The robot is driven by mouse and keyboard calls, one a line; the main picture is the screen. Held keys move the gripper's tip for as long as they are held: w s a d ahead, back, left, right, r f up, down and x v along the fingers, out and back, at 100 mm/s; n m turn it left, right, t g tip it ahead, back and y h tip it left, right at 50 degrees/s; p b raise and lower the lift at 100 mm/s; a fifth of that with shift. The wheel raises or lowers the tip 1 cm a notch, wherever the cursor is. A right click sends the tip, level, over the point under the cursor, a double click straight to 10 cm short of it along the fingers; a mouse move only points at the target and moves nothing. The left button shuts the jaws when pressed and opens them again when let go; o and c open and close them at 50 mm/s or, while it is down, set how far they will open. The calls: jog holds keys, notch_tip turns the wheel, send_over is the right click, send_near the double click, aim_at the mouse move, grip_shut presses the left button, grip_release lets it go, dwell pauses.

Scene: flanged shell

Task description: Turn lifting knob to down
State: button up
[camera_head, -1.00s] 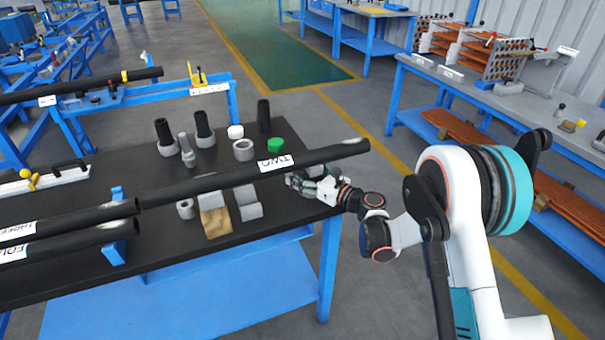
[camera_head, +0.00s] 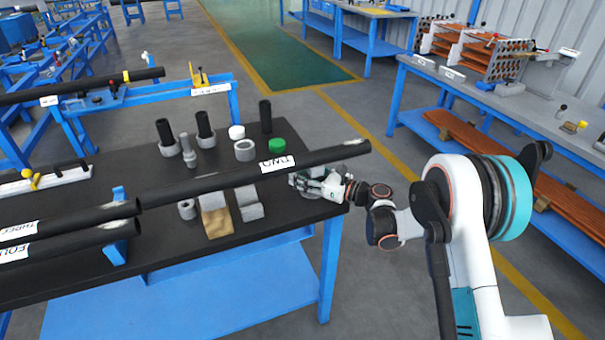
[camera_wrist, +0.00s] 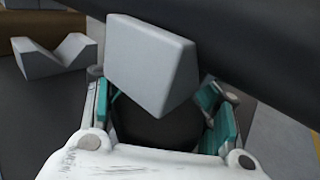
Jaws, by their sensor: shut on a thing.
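My gripper (camera_head: 315,184) is at the right front corner of the black table, under the free end of the long black tube labelled TWO (camera_head: 210,184). In the wrist view my gripper's teal-padded fingers (camera_wrist: 162,122) stand on either side of a dark round knob (camera_wrist: 155,128) and are shut on it. A pale grey angled block (camera_wrist: 150,60) sits above the knob and covers its far part. The tube (camera_wrist: 235,45) crosses close behind the block. The knob's setting cannot be read, and in the head view my fingers hide it.
The black table (camera_head: 165,250) holds grey V-blocks (camera_head: 249,204), a tan block (camera_head: 216,222), a green-topped ring (camera_head: 276,146) and several dark upright cylinders. Tubes THREE and FOUR lie at the left.

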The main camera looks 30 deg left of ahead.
jog(key=o, duration=1)
jog(key=shift+d, duration=0.1)
jog(key=shift+o, duration=0.2)
jog(key=d, duration=1.2)
jog(key=shift+s, duration=0.15)
